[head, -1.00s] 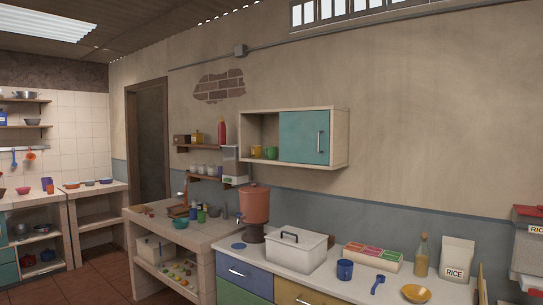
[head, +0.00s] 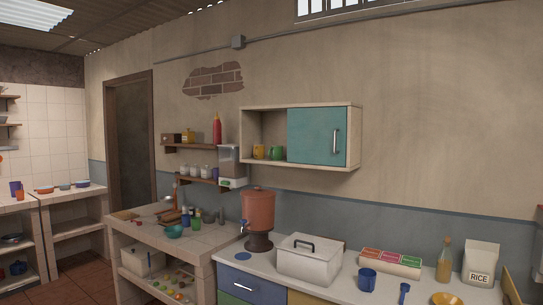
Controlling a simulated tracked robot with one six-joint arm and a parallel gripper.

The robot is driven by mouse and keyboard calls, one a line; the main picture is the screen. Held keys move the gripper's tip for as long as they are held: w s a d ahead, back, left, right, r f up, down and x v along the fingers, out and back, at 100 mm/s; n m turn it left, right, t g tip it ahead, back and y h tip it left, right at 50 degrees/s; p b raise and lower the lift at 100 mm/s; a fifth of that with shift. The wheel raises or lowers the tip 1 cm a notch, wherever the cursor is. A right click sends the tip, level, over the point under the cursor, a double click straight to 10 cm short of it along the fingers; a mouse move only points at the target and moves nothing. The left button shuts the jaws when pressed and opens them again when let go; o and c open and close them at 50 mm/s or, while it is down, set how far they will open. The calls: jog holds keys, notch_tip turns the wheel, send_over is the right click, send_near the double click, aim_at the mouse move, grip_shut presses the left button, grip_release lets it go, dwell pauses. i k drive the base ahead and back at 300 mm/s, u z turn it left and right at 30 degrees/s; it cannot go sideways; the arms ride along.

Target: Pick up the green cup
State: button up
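Another small green cup-like vessel (head: 196,221) stands on the tiled counter (head: 150,228), close to a teal bowl (head: 174,231). My gripper does not show in the head view.
Below the cabinet, a white counter holds a clay water dispenser (head: 258,211), a white lidded box (head: 309,260), a blue mug (head: 367,279), a tea box, a bottle and a rice bag (head: 480,263). Small shelves (head: 190,147) hang left of the cabinet.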

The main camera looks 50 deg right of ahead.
aim_at(277, 151)
jog(key=u, duration=0.05)
jog(key=i, duration=2.25)
jog(key=z, duration=1.9)
jog(key=i, duration=0.45)
